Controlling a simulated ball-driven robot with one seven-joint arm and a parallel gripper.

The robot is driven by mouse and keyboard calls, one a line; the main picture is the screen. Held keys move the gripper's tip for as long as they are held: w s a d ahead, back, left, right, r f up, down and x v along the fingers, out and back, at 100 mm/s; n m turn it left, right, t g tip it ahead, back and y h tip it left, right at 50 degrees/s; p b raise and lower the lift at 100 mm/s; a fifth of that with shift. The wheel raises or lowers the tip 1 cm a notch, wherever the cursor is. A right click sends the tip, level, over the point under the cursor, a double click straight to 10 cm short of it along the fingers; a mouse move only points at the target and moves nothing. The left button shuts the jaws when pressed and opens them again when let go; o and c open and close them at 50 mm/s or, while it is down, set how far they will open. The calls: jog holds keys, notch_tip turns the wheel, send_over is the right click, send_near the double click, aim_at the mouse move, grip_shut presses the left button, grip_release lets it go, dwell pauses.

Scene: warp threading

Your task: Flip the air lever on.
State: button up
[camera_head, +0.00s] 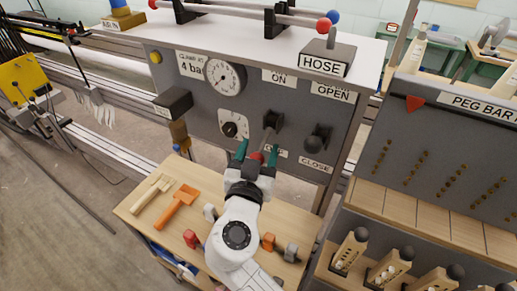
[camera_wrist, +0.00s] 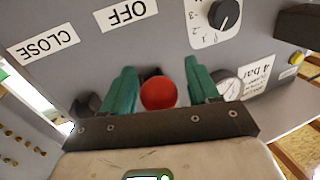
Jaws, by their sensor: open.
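The air lever has a red ball knob (camera_head: 257,157) on a grey shaft, which comes from a black mount (camera_head: 273,121) on the grey panel. The ON label (camera_head: 278,78) is above the mount and the OFF label is below, partly hidden by my gripper in the head view; OFF (camera_wrist: 127,13) shows upside down in the wrist view. The shaft slants down toward the OFF side. My gripper (camera_head: 257,151) is open, its green fingers on either side of the red knob (camera_wrist: 158,93). I cannot tell whether they touch it.
A gauge (camera_head: 224,77) and a black dial (camera_head: 230,128) are to the left on the panel. A black knob (camera_head: 317,138) between OPEN and CLOSE is close on the right. Below, a wooden table (camera_head: 137,207) holds an orange tool (camera_head: 177,208) and several small pieces.

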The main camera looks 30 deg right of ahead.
grip_shut()
dwell(0.6)
